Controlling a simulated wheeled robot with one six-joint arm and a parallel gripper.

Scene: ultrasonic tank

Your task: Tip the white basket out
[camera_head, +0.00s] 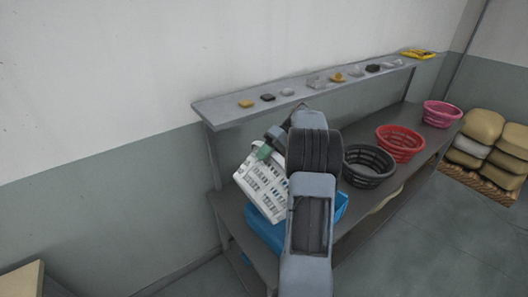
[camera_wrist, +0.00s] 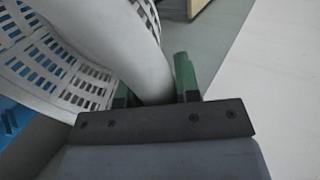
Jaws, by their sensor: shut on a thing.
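The white basket (camera_head: 262,186) hangs steeply tilted above the blue tub (camera_head: 263,234) at the near end of the bench. My gripper (camera_head: 264,151) is shut on the upper part of the basket. In the wrist view, the green fingers of my gripper (camera_wrist: 155,85) stand on either side of a broad white band of the basket (camera_wrist: 60,72). The basket's slotted wall shows to the left, with a bit of blue tub (camera_wrist: 12,122) below it. The inside of the basket cannot be made out, and my arm hides part of the tub.
A black basket (camera_head: 368,178), a red basket (camera_head: 400,155) and a pink basket (camera_head: 441,114) stand along the bench to the right. A narrow shelf (camera_head: 225,107) behind holds several small items. Stacked sacks (camera_head: 482,127) lie at the far right. Floor is clear in front.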

